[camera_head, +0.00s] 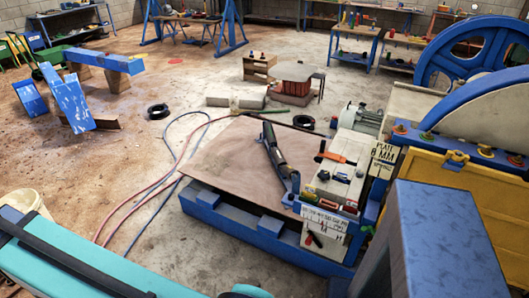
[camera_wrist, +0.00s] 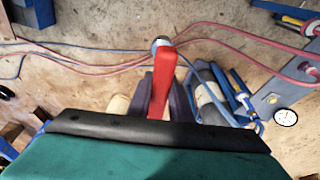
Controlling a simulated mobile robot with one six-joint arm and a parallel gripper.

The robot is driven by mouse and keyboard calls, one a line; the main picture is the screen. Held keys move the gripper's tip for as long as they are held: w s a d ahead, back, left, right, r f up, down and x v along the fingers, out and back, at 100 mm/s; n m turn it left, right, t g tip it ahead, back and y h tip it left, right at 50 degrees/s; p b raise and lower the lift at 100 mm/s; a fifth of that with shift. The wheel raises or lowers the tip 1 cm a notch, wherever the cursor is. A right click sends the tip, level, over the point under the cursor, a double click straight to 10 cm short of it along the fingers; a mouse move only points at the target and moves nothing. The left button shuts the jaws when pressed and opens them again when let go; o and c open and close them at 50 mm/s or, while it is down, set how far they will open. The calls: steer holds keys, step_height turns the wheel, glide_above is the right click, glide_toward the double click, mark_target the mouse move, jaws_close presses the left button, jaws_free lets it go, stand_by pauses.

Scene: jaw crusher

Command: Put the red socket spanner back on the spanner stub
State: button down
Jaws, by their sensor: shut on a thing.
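The red socket spanner (camera_wrist: 161,88) is in the wrist view, with its red bar pointing away from me and a grey socket end at its far tip. My gripper (camera_wrist: 166,95) is shut on it, with dark fingers on both sides of the bar. The near part of the spanner is hidden behind the dark edge of my wrist. In the head view I cannot make out the gripper or the held spanner. I cannot pick out the spanner stub for certain in either view.
A crusher model with a blue base (camera_head: 235,222) and brown plate (camera_head: 225,153) stands mid-floor. An orange-red handle (camera_head: 335,158) lies on its pale top. A yellow panel (camera_head: 440,190) stands at right. Red and blue hoses (camera_head: 150,188) cross the floor. A gauge (camera_wrist: 286,117) shows at right.

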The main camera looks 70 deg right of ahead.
steer(key=s+d+f+m+g+h+p, duration=0.1)
steer(key=s+d+m, duration=0.4)
steer(key=d, duration=1.3)
steer(key=s+d+f+m+g+h+p, duration=0.1)
steer(key=d+m+h, duration=0.1)
steer(key=d+m, duration=1.2)
steer(key=s+d+f+m+g+p, duration=0.1)
steer(key=s+d+m, duration=0.2)
steer(key=s+d, duration=0.7)
steer(key=s+d+f+m+g, duration=0.15)
steer(key=s+d, duration=0.45)
steer(key=d, duration=0.8)
steer(key=s+d+m+y, duration=0.1)
steer(key=s+d+m, duration=0.4)
steer(key=s, duration=0.6)
steer(key=s+d+f+m+y+p, duration=0.1)
steer(key=s+d+m, duration=0.3)
steer(key=s, duration=0.8)
steer(key=s+d+f+m+g+y+p, duration=0.1)
steer(key=s+d+m, duration=0.4)
steer(key=s, duration=0.6)
steer(key=shift+s+d+f+m+y, duration=0.25)
steer(key=shift+s+d+m+y, duration=0.1)
steer(key=shift+d, duration=0.4)
steer(key=shift+f, duration=0.15)
